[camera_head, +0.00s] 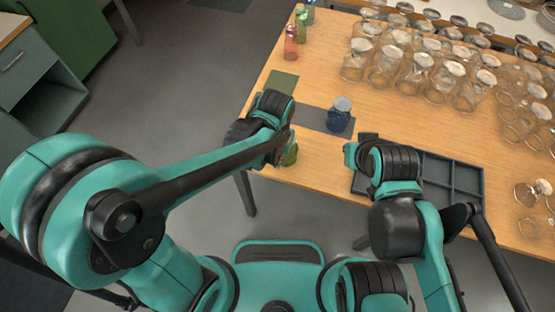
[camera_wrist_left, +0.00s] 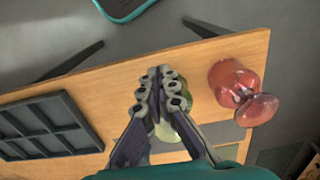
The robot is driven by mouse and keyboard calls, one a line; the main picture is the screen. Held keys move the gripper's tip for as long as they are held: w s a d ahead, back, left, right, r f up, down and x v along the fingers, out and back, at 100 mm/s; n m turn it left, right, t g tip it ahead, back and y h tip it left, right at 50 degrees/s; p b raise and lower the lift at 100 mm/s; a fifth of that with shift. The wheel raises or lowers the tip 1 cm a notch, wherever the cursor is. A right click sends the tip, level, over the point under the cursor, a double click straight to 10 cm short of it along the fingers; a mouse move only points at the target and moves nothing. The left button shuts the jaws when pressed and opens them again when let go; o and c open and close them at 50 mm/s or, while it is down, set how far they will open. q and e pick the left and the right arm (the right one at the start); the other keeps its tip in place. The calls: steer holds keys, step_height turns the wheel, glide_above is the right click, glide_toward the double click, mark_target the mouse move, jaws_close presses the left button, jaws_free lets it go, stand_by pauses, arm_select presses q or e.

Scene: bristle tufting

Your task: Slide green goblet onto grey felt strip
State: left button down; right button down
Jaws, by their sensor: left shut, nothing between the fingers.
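The green goblet (camera_head: 290,155) stands near the table's front edge, partly hidden by my left arm in the head view. In the left wrist view, a pale green part of it (camera_wrist_left: 184,124) shows behind the fingers. My left gripper (camera_wrist_left: 160,73) is shut and empty, its fingers in front of the goblet in that view; I cannot tell whether they touch it. The grey felt strip (camera_head: 310,117) lies farther back, with a dark blue jar (camera_head: 340,115) on its right part. My right wrist is over the tray's left side; its fingers cannot be made out.
A red goblet (camera_wrist_left: 232,82) stands close to the left gripper. A green felt piece (camera_head: 283,82) lies behind the grey strip. A dark compartment tray (camera_head: 465,178) is at the right. Red (camera_head: 290,43) and green (camera_head: 301,23) items stand at the back left; many glass jars (camera_head: 416,68) fill the back right.

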arm_select(q)
step_height(320, 180, down, 9)
steer(key=b, duration=0.4)
steer(key=shift+f, duration=0.15)
steer(key=w, duration=0.1)
steer(key=w+d, duration=0.1)
steer(key=shift+w+r, duration=0.3)
steer(key=shift+w, duration=0.05)
steer(key=shift+w+d+r, duration=0.1)
steer(key=shift+w+d, duration=0.05)
steer(key=shift+w, duration=0.45)
steer(key=shift+w, duration=0.1)
steer(key=w+d, duration=0.2)
steer(key=w, duration=0.4)
steer(key=w+d, duration=0.2)
steer(key=w, duration=0.4)
steer(key=w+d, duration=0.2)
steer(key=w, duration=0.4)
steer(key=shift+w+d, duration=0.25)
steer(key=shift+d, duration=0.05)
